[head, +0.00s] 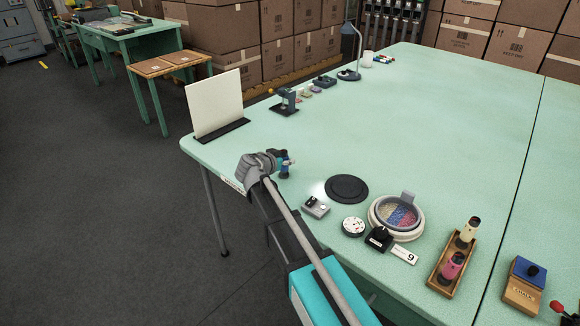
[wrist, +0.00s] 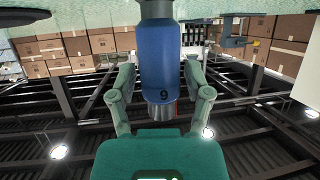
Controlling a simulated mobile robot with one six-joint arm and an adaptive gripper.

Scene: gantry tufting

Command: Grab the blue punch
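The blue punch (head: 285,167) is at the near left part of the green table, right at the end of my arm. In the wrist view, which is upside down, the blue punch (wrist: 160,50) is large, with a dark 9 on its body and a grey end toward the table. My gripper (wrist: 160,78) is open, one green finger on each side of it, with a narrow gap showing on both sides. In the head view my gripper (head: 277,160) partly hides the punch, and its fingers are hard to make out.
A cream panel (head: 214,103) stands left of the punch. A black disc (head: 347,188), a round dish (head: 376,220) and small items lie to the right. A wooden tray (head: 436,277) with two spools is farther right. The table's middle is clear.

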